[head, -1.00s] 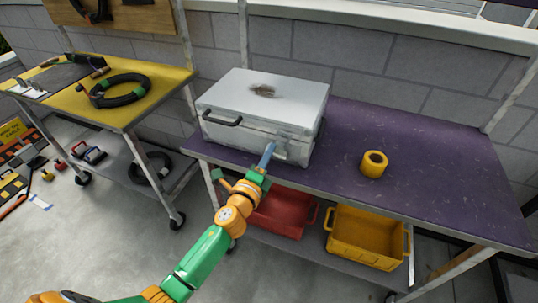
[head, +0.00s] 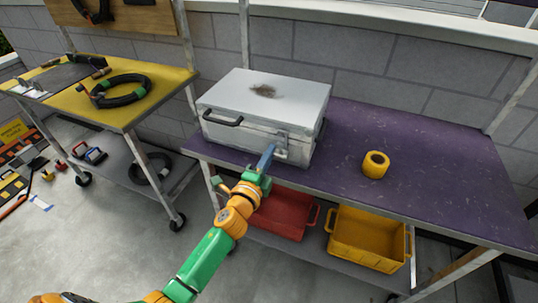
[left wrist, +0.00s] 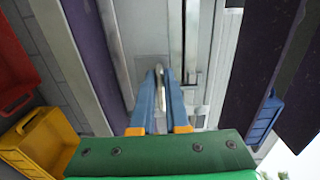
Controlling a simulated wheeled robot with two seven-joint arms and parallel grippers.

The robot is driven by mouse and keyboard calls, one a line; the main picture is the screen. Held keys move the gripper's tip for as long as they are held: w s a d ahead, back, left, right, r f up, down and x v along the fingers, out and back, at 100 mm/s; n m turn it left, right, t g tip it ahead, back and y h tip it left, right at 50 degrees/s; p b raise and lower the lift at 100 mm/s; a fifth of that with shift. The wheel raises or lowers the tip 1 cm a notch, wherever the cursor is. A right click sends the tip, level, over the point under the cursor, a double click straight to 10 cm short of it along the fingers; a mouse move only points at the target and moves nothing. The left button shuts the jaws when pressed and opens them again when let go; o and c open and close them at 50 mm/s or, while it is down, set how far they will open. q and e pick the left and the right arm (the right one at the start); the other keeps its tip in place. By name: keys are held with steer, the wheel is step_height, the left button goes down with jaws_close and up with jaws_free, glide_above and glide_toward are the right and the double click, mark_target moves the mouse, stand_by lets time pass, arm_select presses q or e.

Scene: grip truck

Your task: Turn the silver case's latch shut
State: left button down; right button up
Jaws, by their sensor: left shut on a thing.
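The silver case (head: 290,100) stands closed on the purple bench top, with a black handle (head: 222,119) on its front face. Its latch (head: 282,141) is on the right part of that front. My left gripper (head: 268,151) reaches up to the latch from the front. In the left wrist view its two blue fingers (left wrist: 160,76) are close together around the metal latch piece, shut on it, against the case (left wrist: 120,60). The fingers partly hide the latch, so its exact angle is hard to tell. My right gripper is in neither view.
Red (head: 282,212) and yellow (head: 367,238) bins sit on the shelf below. A yellow-topped cart (head: 150,72) with a black cable coil stands left.

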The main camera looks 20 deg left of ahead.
arm_select(q)
steer(key=c, duration=0.9)
jaws_free()
steer(key=s, duration=0.7)
steer(key=shift+a, duration=0.1)
steer(key=shift+f, duration=0.1)
